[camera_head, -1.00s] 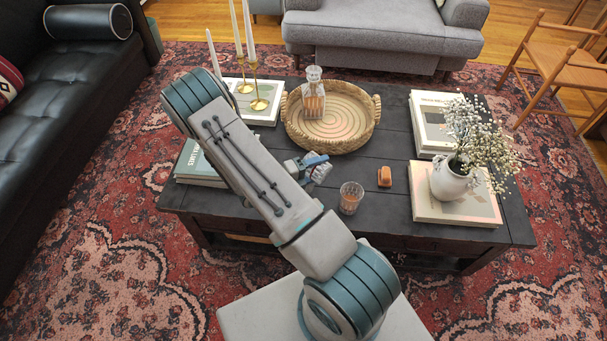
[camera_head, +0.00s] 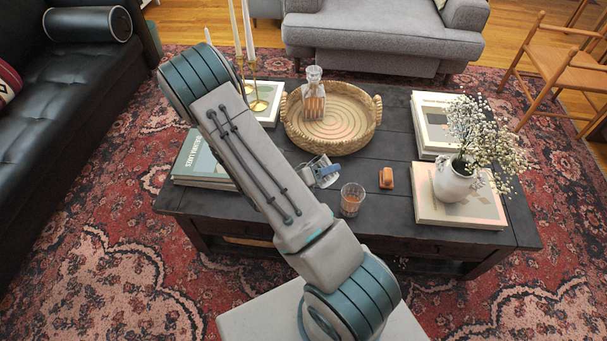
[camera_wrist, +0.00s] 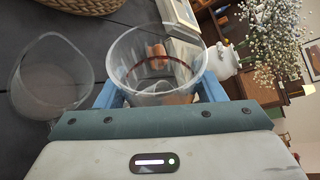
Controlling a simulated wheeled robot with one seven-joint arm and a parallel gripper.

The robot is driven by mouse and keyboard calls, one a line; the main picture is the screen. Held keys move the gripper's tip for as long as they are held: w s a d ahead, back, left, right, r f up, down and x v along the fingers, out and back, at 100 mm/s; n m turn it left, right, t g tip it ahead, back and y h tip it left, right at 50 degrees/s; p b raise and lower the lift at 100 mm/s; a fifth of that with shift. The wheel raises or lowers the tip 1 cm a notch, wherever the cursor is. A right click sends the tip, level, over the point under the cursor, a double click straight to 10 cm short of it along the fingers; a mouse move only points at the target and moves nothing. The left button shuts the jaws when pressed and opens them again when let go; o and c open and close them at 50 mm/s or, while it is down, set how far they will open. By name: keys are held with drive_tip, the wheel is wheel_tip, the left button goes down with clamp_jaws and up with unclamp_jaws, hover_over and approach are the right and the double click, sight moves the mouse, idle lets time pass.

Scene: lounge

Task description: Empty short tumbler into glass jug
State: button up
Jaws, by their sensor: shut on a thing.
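My gripper (camera_head: 325,173) is over the table, just left of and behind a clear glass vessel that I take for the glass jug (camera_head: 352,201). The jug stands upright, with an amber tint low in it. In the wrist view, my blue fingers are shut around the clear short tumbler (camera_wrist: 128,58), which has a thin dark red line inside. I cannot tell whether liquid is flowing. In the head view, the tumbler is mostly hidden by the gripper.
A woven tray (camera_head: 352,143) with a stoppered decanter (camera_head: 314,92) is behind. A white flower vase (camera_head: 452,182) stands on a book at right. Candlesticks and books (camera_head: 203,160) are at left.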

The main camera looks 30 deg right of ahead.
sight(325, 184)
drive_tip(key=shift+f+m+b, duration=0.5)
drive_tip(key=shift+f+b, duration=0.2)
drive_tip(key=shift+b, duration=0.05)
drive_tip(key=b, duration=0.1)
drive_tip(key=f+m+t+b, duration=0.1)
drive_tip(key=shift+s+d+y+b, duration=0.15)
drive_tip(key=shift+s+y+b, duration=0.15)
drive_tip(key=shift+y, duration=0.1)
drive_tip(key=b, duration=0.1)
drive_tip(key=s+m+t+b, duration=0.1)
drive_tip(key=shift+d+f+y+b, duration=0.2)
drive_tip(key=shift+f+y+b, duration=0.1)
drive_tip(key=shift+s+d+r+m+b, duration=0.1)
drive_tip(key=shift+s+r+m+b, duration=0.15)
drive_tip(key=shift+r+m+b, duration=0.2)
drive_tip(key=shift+s+r+p, duration=0.1)
drive_tip(key=shift+r+p, duration=0.25)
drive_tip(key=shift+p, duration=0.65)
drive_tip(key=shift+s+d+t+p, duration=0.1)
drive_tip(key=shift+t+p, duration=0.2)
drive_tip(key=shift+p, duration=0.6)
drive_tip(key=shift+s+r+m+p, duration=0.1)
drive_tip(key=shift+m+p, duration=0.15)
drive_tip(key=shift+p, duration=0.2)
